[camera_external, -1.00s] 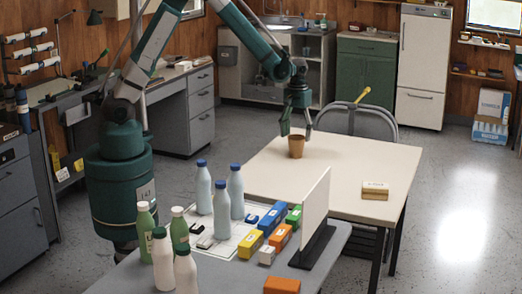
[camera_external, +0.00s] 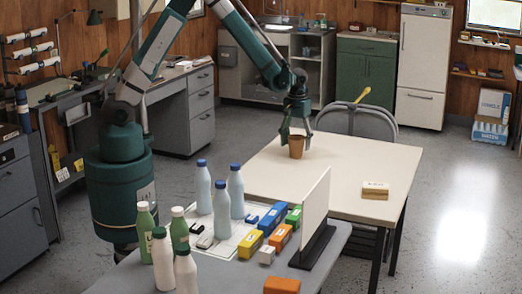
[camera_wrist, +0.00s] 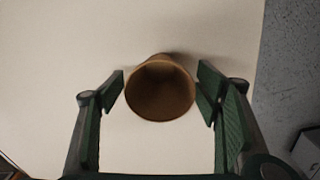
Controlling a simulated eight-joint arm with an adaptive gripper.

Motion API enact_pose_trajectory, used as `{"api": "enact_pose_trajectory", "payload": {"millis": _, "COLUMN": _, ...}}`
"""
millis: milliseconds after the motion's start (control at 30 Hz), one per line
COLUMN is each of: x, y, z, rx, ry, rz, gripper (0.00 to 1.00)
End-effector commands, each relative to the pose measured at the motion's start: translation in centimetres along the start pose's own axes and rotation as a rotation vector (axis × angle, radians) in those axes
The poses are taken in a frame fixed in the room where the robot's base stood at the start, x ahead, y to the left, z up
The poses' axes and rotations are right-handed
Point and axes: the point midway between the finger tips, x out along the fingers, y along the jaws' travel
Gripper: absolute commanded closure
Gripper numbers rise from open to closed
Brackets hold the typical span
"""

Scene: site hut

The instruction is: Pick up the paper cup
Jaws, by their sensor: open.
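The paper cup (camera_external: 296,147) is brown and stands upright on the cream table (camera_external: 340,165), near its far left edge. In the wrist view the cup (camera_wrist: 160,88) shows its open round mouth. My gripper (camera_external: 296,137) is just above and around the cup in the external view. In the wrist view my gripper (camera_wrist: 160,90) is open, with one green finger on each side of the cup. The right finger looks very close to the cup's rim, and a gap shows at the left finger. I cannot tell whether either finger touches it.
A small tan box (camera_external: 375,190) lies on the cream table's right part. A grey chair (camera_external: 358,121) stands behind the table. In front, a grey table holds several bottles (camera_external: 221,210), coloured boxes and an upright white panel (camera_external: 315,213). The cream table's middle is clear.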

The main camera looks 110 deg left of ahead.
Motion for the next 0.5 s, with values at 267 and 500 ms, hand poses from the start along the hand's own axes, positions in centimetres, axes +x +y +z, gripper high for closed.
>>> {"api": "enact_pose_trajectory", "payload": {"millis": 267, "x": 0.0, "y": 0.0, "z": 0.0, "rx": 0.0, "ry": 0.0, "rz": 0.0, "gripper": 0.6}}
{"api": "enact_pose_trajectory", "payload": {"millis": 500, "x": -0.02, "y": 0.0, "z": 0.0, "rx": 0.0, "ry": 0.0, "rz": 0.0, "gripper": 0.6}}
